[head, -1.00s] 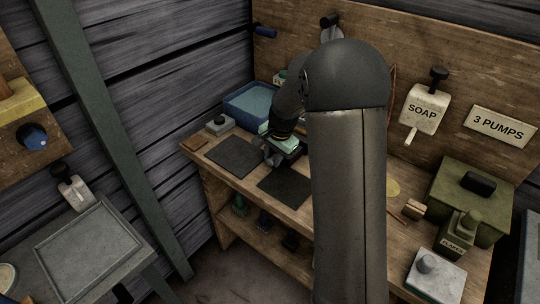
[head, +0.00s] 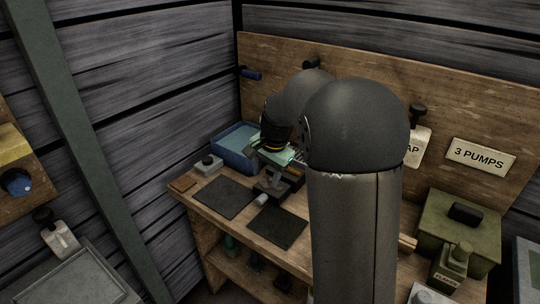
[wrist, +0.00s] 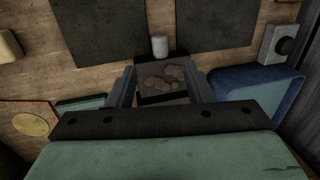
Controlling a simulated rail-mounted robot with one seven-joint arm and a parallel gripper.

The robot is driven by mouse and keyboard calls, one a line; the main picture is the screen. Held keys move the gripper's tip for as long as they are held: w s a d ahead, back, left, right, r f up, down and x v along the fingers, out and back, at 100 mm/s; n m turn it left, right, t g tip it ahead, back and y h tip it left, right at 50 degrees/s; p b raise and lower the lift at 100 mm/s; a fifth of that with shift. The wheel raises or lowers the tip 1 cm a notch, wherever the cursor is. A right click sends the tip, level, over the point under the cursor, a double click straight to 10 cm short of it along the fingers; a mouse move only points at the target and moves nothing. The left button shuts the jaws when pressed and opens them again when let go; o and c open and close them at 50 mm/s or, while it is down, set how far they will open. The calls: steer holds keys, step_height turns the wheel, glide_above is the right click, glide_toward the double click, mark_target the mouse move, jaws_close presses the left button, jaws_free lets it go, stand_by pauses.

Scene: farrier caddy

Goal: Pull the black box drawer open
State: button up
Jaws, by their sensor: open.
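The black box (head: 293,178) stands on the bench behind the dark mats, partly hidden by my gripper and arm. Its drawer (wrist: 162,84) stands out toward the mats; brown, rounded flat pieces lie inside. A pale grey cylindrical knob (wrist: 159,46) is at the drawer's outer end and also shows in the head view (head: 261,200). My gripper (wrist: 159,68) is open, with one finger on each side of the drawer in the wrist view. The knob lies beyond the fingertips, apart from them. Whether a finger touches the drawer sides, I cannot tell.
Two dark mats (head: 225,197) (head: 277,227) lie on the bench in front. A blue bin (head: 236,150) stands behind left, close to my right finger in the wrist view. A grey block with a black knob (head: 208,164) is at the left. A green box (head: 458,225) stands right.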

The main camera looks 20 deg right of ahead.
step_height(320, 180, up, 7)
steer(key=s, duration=0.1)
steer(key=shift+d, duration=0.35)
steer(key=shift+s+f, duration=0.1)
steer(key=shift+f, duration=0.05)
stand_by(0.4)
